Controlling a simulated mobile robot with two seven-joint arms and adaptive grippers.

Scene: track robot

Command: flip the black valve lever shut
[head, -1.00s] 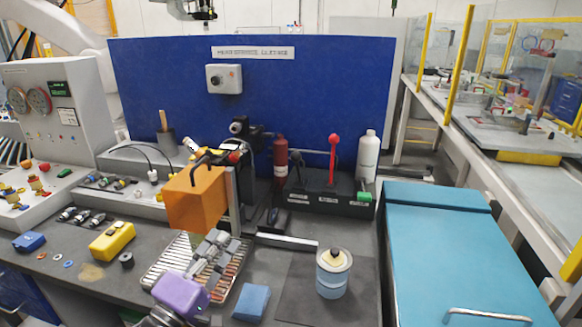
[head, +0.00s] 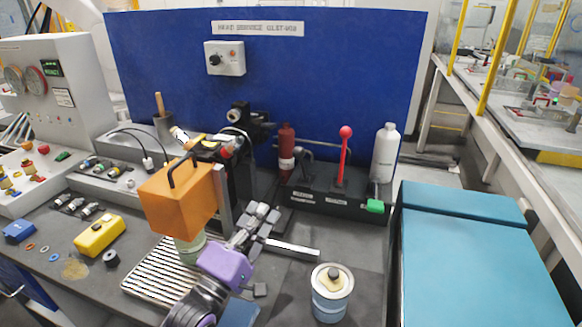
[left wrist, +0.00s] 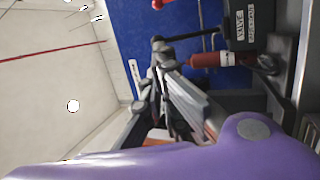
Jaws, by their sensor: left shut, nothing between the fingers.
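The black valve lever (head: 305,154) stands on a black labelled base (head: 325,202), just left of a tall red lever (head: 344,158) with a ball top. My left gripper (head: 266,213), on a purple wrist, is shut and empty. It appears in front of the base, to the lower left of the black lever, and its fingers point up and right. In the left wrist view the scene is turned sideways; the grey fingers (left wrist: 158,48) show near the middle and the base (left wrist: 246,38) at the upper right. Whether the fingers touch the lever is unclear there. My right gripper is out of sight.
A red bottle (head: 286,140) stands close to the black lever. A white bottle (head: 385,152) is at the right. A blue panel (head: 330,75) closes the back.

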